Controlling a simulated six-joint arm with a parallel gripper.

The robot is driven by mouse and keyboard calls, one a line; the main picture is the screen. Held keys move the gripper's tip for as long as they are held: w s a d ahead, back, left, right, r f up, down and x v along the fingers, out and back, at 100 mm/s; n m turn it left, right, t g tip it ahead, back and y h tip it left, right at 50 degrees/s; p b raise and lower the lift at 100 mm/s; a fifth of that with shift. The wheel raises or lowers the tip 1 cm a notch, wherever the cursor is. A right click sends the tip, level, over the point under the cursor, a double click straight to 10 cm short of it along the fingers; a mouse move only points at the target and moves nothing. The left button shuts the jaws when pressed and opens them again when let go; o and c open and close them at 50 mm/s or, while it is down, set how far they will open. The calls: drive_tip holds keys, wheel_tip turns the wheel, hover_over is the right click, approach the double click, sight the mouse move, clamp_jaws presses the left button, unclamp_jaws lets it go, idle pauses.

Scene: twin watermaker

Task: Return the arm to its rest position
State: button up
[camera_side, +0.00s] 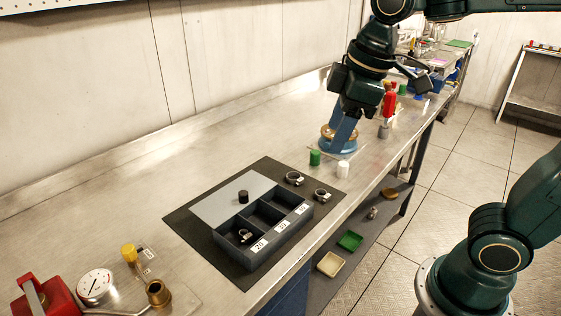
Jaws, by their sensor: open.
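My gripper (343,142) is at the end of my dark green arm, above the far part of the steel bench. Its blue-grey fingers point down in front of a round blue item with a brass-coloured ring (325,132). I cannot tell from this view whether the fingers touch that item. Nothing is visibly held between the fingers. The fingers partly hide the round item.
A dark three-compartment tray (262,262) on a black mat (187,225) holds a small ring part. Two ring clamps (294,178) lie beside it. Green (315,158) and white (343,169) cylinders and a red bottle (389,104) stand near my gripper. Front left holds a gauge (95,286).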

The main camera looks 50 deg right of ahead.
drive_tip(key=s+d+f+m+t, duration=0.2)
drive_tip(key=s+d+f+m, duration=0.1)
drive_tip(key=s+m, duration=0.4)
drive_tip(key=shift+s+d+f+h, duration=0.15)
drive_tip(key=shift+s+d+h, duration=0.15)
drive_tip(key=shift+s+d, duration=0.9)
